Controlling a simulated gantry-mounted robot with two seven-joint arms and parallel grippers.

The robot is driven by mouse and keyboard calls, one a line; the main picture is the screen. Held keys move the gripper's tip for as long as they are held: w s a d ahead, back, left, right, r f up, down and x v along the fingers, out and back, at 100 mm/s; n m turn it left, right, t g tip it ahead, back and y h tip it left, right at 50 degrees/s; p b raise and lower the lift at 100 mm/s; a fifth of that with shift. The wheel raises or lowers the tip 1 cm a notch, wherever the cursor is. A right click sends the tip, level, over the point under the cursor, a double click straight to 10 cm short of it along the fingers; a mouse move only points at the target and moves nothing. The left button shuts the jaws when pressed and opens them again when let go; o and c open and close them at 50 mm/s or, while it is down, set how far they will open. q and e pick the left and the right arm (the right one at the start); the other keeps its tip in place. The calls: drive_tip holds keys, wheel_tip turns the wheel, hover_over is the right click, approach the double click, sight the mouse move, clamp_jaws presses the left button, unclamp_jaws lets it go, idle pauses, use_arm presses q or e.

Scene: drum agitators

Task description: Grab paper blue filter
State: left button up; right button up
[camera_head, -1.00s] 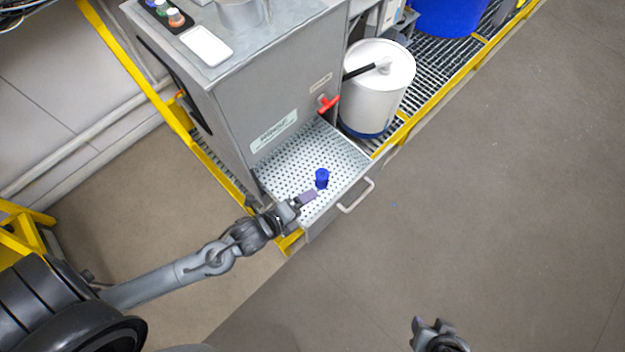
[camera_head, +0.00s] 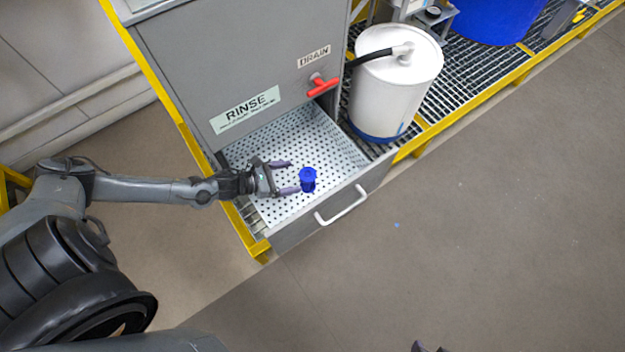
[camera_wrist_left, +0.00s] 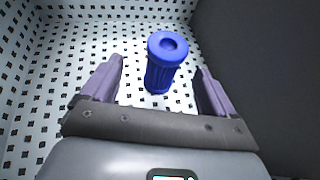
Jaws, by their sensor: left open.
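The blue filter (camera_head: 308,179) is a small ribbed cylinder with a round cap, standing in the perforated rinse drawer (camera_head: 262,146). My left gripper (camera_head: 285,177) is open, just left of the filter in the head view, with its fingers pointing at it. In the left wrist view the filter (camera_wrist_left: 163,62) stands upright ahead, between the lines of the two purple fingers (camera_wrist_left: 158,88). Its lower end is near the gap between the fingertips, and I see no finger touching it. Only the tip of my right gripper (camera_head: 428,347) shows at the bottom edge of the head view.
The grey rinse cabinet (camera_head: 240,60) rises behind the drawer, with a red drain valve (camera_head: 322,87). The drawer's handle (camera_head: 342,206) faces the open floor. A white drum (camera_head: 395,85) stands to the right on the yellow-edged grating (camera_head: 470,75).

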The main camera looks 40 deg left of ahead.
sight(313, 175)
use_arm(q)
drive_tip(key=shift+b+x, duration=0.45)
drive_tip(key=shift+x, duration=0.8)
drive_tip(key=shift+w+d+f, duration=0.2)
drive_tip(key=shift+d, duration=0.05)
drive_tip(key=shift+w+d+b, duration=0.25)
drive_tip(key=shift+w+b, duration=0.05)
drive_tip(key=shift+w, duration=0.05)
drive_tip(key=shift+w+d+f+b, duration=0.15)
drive_tip(key=shift+w+f+b, duration=0.15)
drive_tip(key=shift+b, duration=0.1)
drive_tip(key=b+x, duration=0.2)
drive_tip(key=x, duration=0.1)
drive_tip(key=shift+d+r, duration=0.25)
drive_tip(key=shift+d, duration=0.05)
drive_tip(key=shift+w+d+f, duration=0.1)
drive_tip(key=shift+w+d, duration=0.2)
drive_tip(key=shift+w, duration=0.15)
drive_tip(key=shift+a, duration=0.1)
drive_tip(key=c, duration=1.1)
